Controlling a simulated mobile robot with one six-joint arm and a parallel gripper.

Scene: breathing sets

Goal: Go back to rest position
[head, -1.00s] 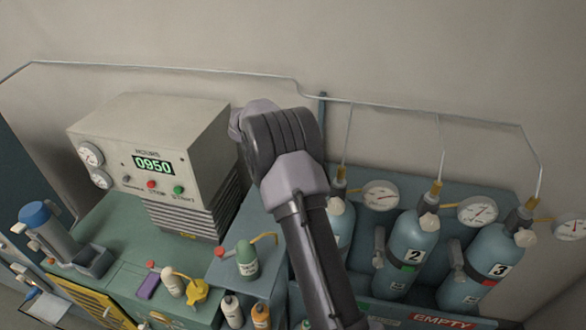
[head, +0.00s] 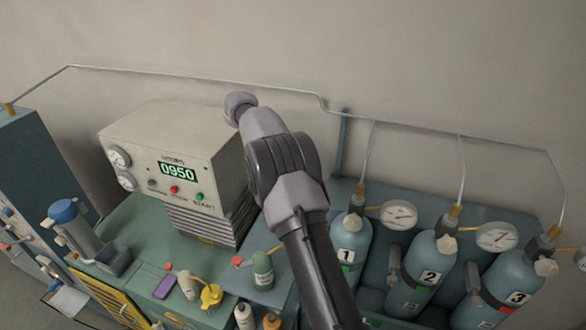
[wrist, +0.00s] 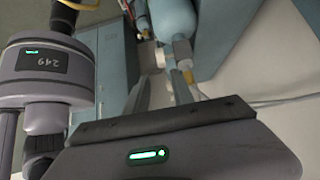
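My arm rises from the bottom centre of the head view, bent between the grey machine and the gas cylinders. No fingers can be made out there. In the wrist view the dark bar and body of my gripper (wrist: 167,95) fill the bottom, with a green light. Narrow grey parts reach up from the bar, but their tips are unclear, so I cannot tell how far apart they are. I see nothing clearly held. A blue cylinder (wrist: 176,18) with a pale fitting shows beyond the gripper in the wrist view.
The grey machine (head: 150,140) reads 0950. Cylinders 1 (head: 352,240), 2 (head: 425,262) and 3 (head: 505,285) stand at right with gauges. Several small bottles, including a green one (head: 263,268), sit at front. A thin pipe (head: 200,77) runs along the otherwise bare wall.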

